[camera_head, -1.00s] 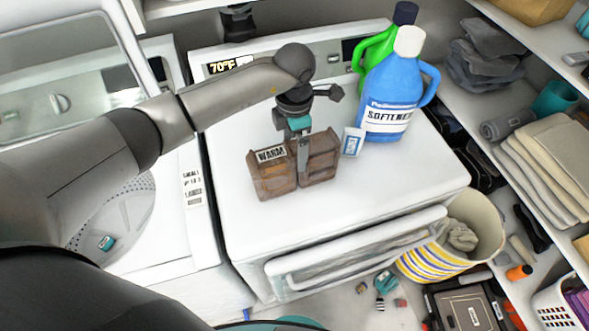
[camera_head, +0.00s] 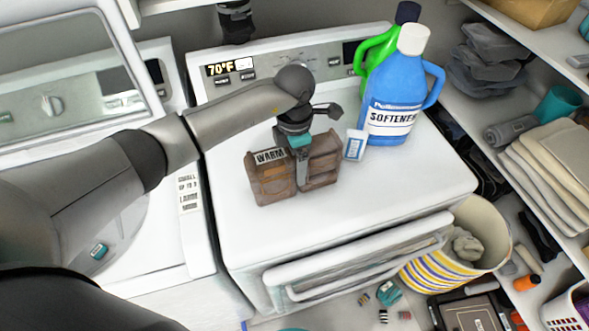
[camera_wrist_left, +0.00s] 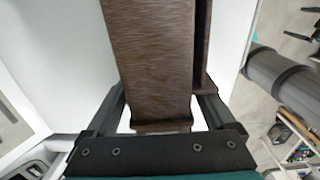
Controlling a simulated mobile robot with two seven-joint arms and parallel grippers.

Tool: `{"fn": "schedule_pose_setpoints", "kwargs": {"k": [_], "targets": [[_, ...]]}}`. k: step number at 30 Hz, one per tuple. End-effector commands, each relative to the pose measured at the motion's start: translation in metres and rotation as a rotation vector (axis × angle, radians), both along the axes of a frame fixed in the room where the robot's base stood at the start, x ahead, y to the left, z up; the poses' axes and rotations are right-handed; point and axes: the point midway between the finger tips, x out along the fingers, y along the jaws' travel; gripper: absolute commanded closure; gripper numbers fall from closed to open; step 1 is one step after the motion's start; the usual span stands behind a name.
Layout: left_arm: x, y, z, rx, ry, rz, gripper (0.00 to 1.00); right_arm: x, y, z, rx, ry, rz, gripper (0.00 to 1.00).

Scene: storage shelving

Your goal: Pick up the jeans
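I cannot pick out jeans with certainty. Grey folded cloth (camera_head: 487,58) lies on the upper right shelf, and dark cloth lies low behind the shelf edge, partly hidden. My left gripper (camera_head: 302,172) points down at the brown wooden box (camera_head: 272,180) marked WARM, on the white dryer top. In the left wrist view, a brown upright part of the box (camera_wrist_left: 158,60) stands between the two spread fingers (camera_wrist_left: 163,105), with gaps at its sides; the fingertips are partly hidden.
A blue softener bottle (camera_head: 392,95), a green bottle (camera_head: 374,52) and a small white box (camera_head: 354,145) stand right of the gripper. A striped basket (camera_head: 440,272) holding grey cloth is at the lower right. The dryer top's front is clear.

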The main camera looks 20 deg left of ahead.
Motion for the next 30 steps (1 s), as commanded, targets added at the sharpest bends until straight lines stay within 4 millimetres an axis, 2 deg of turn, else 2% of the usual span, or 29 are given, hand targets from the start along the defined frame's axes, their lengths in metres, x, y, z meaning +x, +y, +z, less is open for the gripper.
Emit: {"fn": "schedule_pose_setpoints", "kwargs": {"k": [2,23,30], "targets": [[0.0000,-0.0001,0.0001,0.000,0.000,0.000,0.21,-0.0001,0.0004,0.0000,0.001,0.000,0.000,0.04],[-0.0001,0.0000,0.0000,0.001,0.001,0.000,1.00,-0.0002,0.0008,0.0000,0.001,0.000,-0.001,0.04],[-0.0001,0.0000,0.0000,0.001,0.001,0.000,1.00,-0.0001,0.0008,-0.0001,0.001,0.000,-0.001,0.04]]}}
